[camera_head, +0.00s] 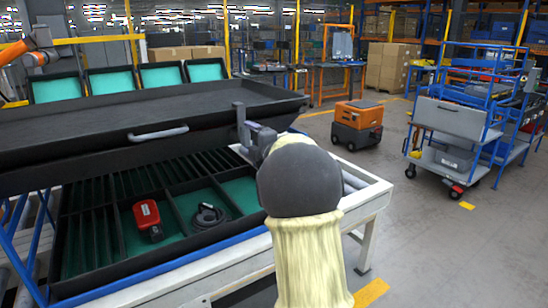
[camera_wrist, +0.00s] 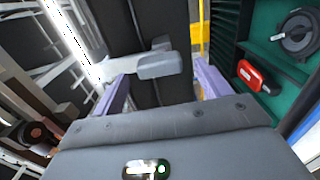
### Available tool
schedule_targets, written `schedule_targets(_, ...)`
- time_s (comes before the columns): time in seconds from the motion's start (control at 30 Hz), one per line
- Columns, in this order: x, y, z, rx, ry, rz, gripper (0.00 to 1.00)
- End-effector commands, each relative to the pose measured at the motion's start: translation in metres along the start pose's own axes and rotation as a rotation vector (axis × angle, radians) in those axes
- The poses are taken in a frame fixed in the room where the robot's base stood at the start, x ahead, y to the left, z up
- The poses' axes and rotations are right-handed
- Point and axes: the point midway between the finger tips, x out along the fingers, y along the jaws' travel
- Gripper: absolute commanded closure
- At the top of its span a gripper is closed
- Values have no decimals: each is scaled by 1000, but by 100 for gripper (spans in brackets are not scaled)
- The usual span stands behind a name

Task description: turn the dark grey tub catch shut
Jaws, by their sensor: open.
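The dark grey catch (camera_head: 241,122) shows in the head view as an upright piece at the right end of the black tub lid (camera_head: 150,120). In the wrist view the catch (camera_wrist: 160,65) is a grey lever with a blunt end, in front of a black surface. My gripper (camera_head: 256,137) is at the catch in the head view. In the wrist view my gripper (camera_wrist: 160,88) is open, its two purple-grey fingers apart with the lever's end between them. I cannot tell whether either finger touches it. My arm hides part of the tub's right side.
The lid stands above the tub (camera_head: 175,258), with a gap at the front. A red item (camera_head: 148,217) and a coiled black item (camera_head: 207,216) lie in its green compartments. A white-framed bench (camera_head: 360,199) is beside my arm. Open floor and an orange cart (camera_head: 357,122) lie beyond.

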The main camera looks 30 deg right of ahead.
Motion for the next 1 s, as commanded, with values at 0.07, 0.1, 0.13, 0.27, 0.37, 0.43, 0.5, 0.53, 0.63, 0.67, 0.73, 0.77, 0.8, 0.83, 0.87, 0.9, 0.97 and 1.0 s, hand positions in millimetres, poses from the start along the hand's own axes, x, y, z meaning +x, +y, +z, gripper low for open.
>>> schedule_targets(0.07, -16, 0, 1, 1, -3, 1, 24)
schedule_targets(0.1, -24, 0, 1, 2, -3, 1, 24)
schedule_targets(0.13, -30, 0, 1, 2, -3, 2, 24)
schedule_targets(0.27, -56, 0, 1, 1, -3, 0, 24)
schedule_targets(0.37, -76, 0, 1, 2, -4, 0, 24)
schedule_targets(0.43, -90, 0, 1, 1, -3, 0, 24)
schedule_targets(0.5, -104, 0, 1, 1, -4, 0, 24)
schedule_targets(0.53, -110, 0, 1, 1, -4, 0, 24)
schedule_targets(0.63, -128, 0, 1, 0, -3, 0, 24)
schedule_targets(0.67, -132, 0, 1, 0, -4, 0, 24)
schedule_targets(0.73, -140, -1, 1, -1, -3, -1, 24)
schedule_targets(0.77, -143, -1, 1, -1, -3, -1, 24)
schedule_targets(0.8, -145, -1, 1, 0, -2, -1, 24)
schedule_targets(0.83, -147, -1, 0, 0, -2, -1, 24)
schedule_targets(0.87, -148, -1, 0, 0, -1, -2, 24)
schedule_targets(0.9, -148, -1, 0, 0, -1, -2, 24)
schedule_targets(0.97, -148, -1, 0, 0, -1, -2, 24)
schedule_targets(1.0, -148, -1, 0, 0, -1, -2, 24)
